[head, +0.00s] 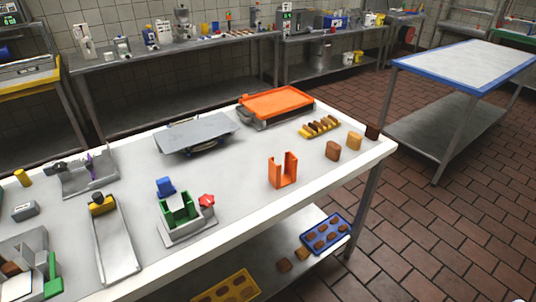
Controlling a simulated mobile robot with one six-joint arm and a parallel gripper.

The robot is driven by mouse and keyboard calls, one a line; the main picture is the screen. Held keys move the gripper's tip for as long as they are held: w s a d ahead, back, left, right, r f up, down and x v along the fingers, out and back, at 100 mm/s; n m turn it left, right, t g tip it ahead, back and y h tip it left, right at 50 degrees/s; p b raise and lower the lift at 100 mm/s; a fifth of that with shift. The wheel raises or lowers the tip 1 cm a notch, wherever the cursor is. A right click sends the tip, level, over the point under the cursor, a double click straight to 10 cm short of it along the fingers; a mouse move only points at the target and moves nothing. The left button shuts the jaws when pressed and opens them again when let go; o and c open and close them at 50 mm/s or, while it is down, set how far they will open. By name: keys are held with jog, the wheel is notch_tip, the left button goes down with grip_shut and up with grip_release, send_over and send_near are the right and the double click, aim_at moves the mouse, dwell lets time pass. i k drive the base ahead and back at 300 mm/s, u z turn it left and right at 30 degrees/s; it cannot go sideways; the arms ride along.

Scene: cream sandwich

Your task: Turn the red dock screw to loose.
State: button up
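A red knob, which looks like the dock screw (207,200), sits at the right side of a small grey dock (190,237) on the white table. The dock holds a green U-shaped piece (182,214), and a blue block (165,186) shows just behind it. The knob has a lobed shape; whether it is tight or loose cannot be told from here. My gripper is not in view.
An orange U-shaped holder (283,171) stands right of the dock, and a grey ramp with a yellow-and-black piece (102,204) lies left. Behind are a grey plate device (197,132) and an orange tray (275,103). The tabletop (240,190) between dock and orange holder is clear.

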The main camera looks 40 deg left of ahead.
aim_at(206, 200)
jog(key=u, duration=2)
jog(key=k, duration=1.1)
jog(key=i, duration=0.95)
jog(key=u, duration=0.05)
